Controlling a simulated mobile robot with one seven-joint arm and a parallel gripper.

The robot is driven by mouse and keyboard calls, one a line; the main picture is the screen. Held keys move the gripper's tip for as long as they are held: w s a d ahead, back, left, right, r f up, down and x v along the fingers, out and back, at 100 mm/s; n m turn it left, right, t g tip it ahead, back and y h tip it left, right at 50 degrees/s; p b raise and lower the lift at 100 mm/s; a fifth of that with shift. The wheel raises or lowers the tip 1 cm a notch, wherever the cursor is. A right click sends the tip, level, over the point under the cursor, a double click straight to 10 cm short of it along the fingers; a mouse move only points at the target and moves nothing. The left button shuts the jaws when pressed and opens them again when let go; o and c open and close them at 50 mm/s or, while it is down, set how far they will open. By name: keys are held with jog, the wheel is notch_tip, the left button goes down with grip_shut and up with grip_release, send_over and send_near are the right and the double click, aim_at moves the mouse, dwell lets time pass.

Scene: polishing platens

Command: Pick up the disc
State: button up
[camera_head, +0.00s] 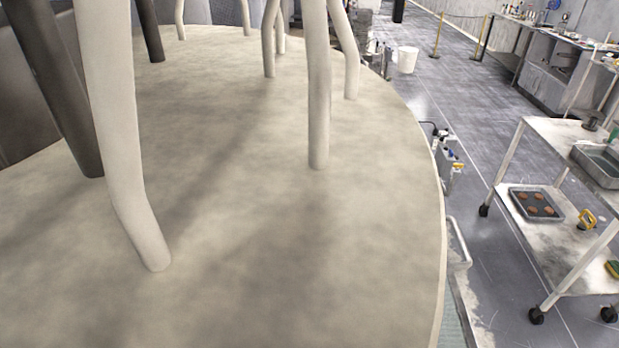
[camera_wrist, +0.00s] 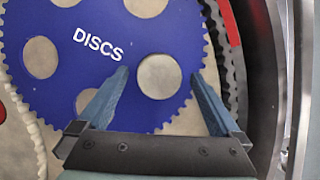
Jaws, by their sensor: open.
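In the wrist view a round greyish disc (camera_wrist: 159,77) shows in one round opening of a blue toothed carrier (camera_wrist: 105,70) marked "DISCS". It looks flat and level with the carrier. I cannot tell how deep it sits. My gripper (camera_wrist: 161,73) is open, with one blue finger on each side of the disc and nothing held. The fingertips appear above the carrier, and I cannot judge the height gap. Neither the disc, the carrier nor my gripper shows in the head view.
Other carrier openings (camera_wrist: 40,57) show a pale surface. A toothed ring and dark curved rim (camera_wrist: 268,60) lie at the right. In the head view a broad round plate (camera_head: 240,230) with pale posts fills the left. A cart (camera_head: 520,235) holding a tray (camera_head: 537,203) stands right, beyond open floor.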

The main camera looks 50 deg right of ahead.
jog(key=shift+a+f, duration=0.1)
jog(key=shift+f, duration=0.15)
jog(key=shift+c, duration=0.2)
jog(key=shift+s, duration=0.1)
jog(key=c, duration=0.5)
jog(key=shift+a, duration=0.1)
jog(key=c, duration=0.9)
jog(key=shift+c, duration=0.2)
